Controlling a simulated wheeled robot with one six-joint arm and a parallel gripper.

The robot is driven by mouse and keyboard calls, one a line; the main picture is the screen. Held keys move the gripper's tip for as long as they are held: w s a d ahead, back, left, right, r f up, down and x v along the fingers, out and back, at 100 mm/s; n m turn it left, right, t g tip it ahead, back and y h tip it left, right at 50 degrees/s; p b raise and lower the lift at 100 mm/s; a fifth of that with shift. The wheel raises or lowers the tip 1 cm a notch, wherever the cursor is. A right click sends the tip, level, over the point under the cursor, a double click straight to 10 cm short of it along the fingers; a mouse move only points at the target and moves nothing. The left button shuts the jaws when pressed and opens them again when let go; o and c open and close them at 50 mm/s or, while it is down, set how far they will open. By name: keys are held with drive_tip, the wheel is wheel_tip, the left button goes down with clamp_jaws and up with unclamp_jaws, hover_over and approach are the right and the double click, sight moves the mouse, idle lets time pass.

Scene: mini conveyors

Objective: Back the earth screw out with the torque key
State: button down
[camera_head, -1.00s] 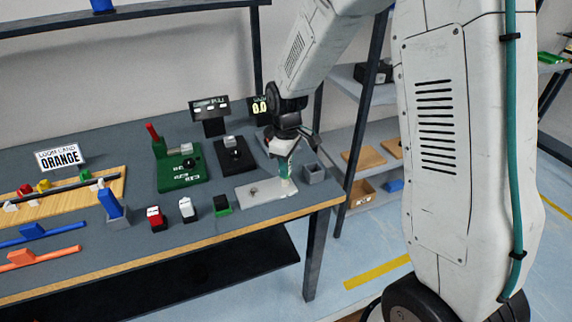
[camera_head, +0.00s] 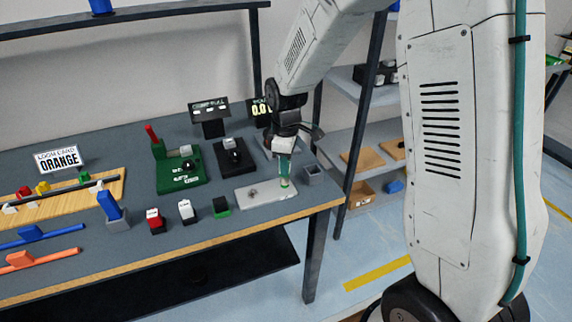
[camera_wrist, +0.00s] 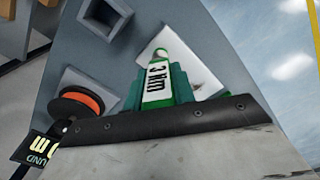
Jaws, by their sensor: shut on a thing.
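The torque key (camera_wrist: 157,82) is green and white, with a "3 Nm" style label. My gripper (camera_wrist: 158,92) is shut on it, its teal fingers on both sides. In the head view, my gripper (camera_head: 284,160) is above the right end of a pale plate (camera_head: 243,199), and the key (camera_head: 284,182) points down there. Whether its tip touches the plate is unclear. A small dark spot, possibly the earth screw (camera_head: 253,192), shows left of the key on the plate. The plate (camera_wrist: 206,80) is partly behind the key in the wrist view.
A small grey open box (camera_head: 314,176) stands just right of the plate, near the bench corner. A dark stand (camera_head: 234,155) and a green fixture (camera_head: 180,175) are behind and left. A green-and-black block (camera_head: 221,207) is left of the plate.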

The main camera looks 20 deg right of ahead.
drive_tip(key=m, duration=0.5)
drive_tip(key=shift+a+m, duration=0.1)
drive_tip(key=shift+m, duration=0.2)
drive_tip(key=m, duration=0.5)
drive_tip(key=shift+m, duration=0.4)
drive_tip(key=m, duration=0.6)
drive_tip(key=shift+a, duration=0.15)
drive_tip(key=m, duration=0.5)
drive_tip(key=shift+f, duration=0.7)
